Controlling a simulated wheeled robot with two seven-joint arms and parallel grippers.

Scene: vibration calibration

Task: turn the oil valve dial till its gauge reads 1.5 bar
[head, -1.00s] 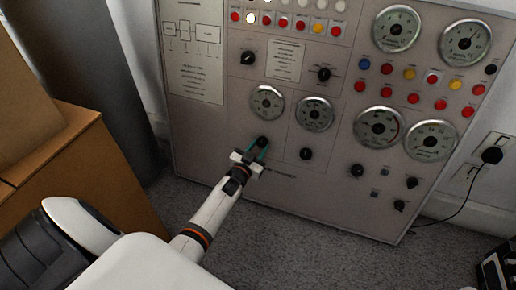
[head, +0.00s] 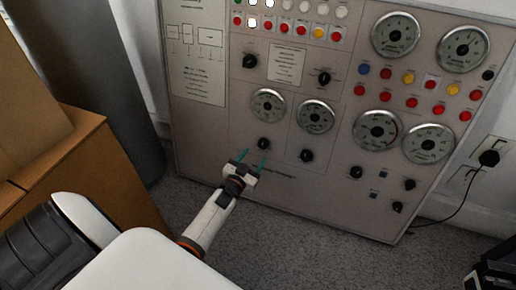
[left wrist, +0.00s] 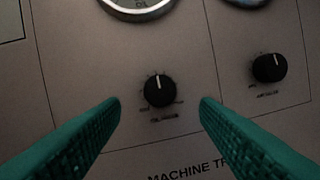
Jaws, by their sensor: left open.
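The oil valve dial (head: 263,144) is a black knob with a white pointer line on the grey panel, below a round gauge (head: 268,105). In the left wrist view the dial (left wrist: 160,91) shows its pointer close to straight up. The gauge's lower rim (left wrist: 138,8) shows at the top there; its reading is too small to tell. My left gripper (head: 253,160) is open, with teal fingers just below the dial. In the left wrist view its fingertips (left wrist: 159,103) lie either side of the dial, apart from it. My right gripper is not in view.
A second knob (head: 306,156) sits to the right of the dial, under another gauge (head: 316,116). More knobs, buttons and gauges fill the panel (head: 285,195). Brown boxes (head: 100,175) stand at the left. A plug with a black cable (head: 489,157) is at the right.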

